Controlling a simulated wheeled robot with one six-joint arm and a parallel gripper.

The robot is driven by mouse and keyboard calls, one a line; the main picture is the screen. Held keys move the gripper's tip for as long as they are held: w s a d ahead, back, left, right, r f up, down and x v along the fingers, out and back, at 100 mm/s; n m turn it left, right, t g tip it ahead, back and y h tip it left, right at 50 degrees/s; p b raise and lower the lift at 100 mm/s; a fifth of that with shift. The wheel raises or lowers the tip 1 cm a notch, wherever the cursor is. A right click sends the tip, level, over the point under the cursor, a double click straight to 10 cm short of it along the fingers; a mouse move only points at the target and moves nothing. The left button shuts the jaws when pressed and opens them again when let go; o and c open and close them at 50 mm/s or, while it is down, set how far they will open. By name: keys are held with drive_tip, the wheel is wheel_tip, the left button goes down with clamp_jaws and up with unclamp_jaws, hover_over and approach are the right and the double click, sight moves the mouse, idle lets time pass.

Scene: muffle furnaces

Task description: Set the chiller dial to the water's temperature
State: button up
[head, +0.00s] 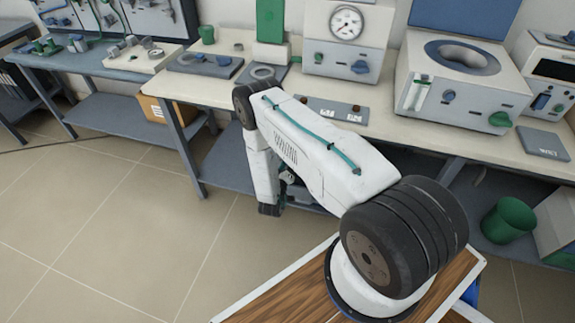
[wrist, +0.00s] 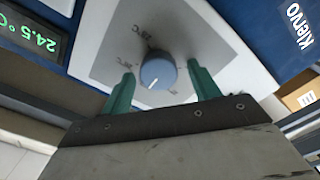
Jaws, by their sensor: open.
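In the wrist view, the chiller dial (wrist: 158,73) is a round blue-grey knob with a white pointer line towards the picture's bottom left. It sits on a grey scale plate (wrist: 110,62) with small temperature marks, too blurred to read surely. My gripper (wrist: 160,76) has two green fingers, open, one on each side of the knob. A gap shows between each finger and the knob. A dark display (wrist: 40,38) at the left reads 24.5 °C in green. In the head view my arm hides most of the area under the bench, and the dial does not show there.
In the head view, a long bench (head: 390,125) carries a gauge unit (head: 345,40) and a white unit with a round opening (head: 462,85). A green bin (head: 508,220) stands at the right. The floor at left is clear.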

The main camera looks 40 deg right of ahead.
drive_tip(key=v, duration=0.7)
drive_tip(key=shift+s+a, duration=0.25)
drive_tip(key=shift+a, duration=0.1)
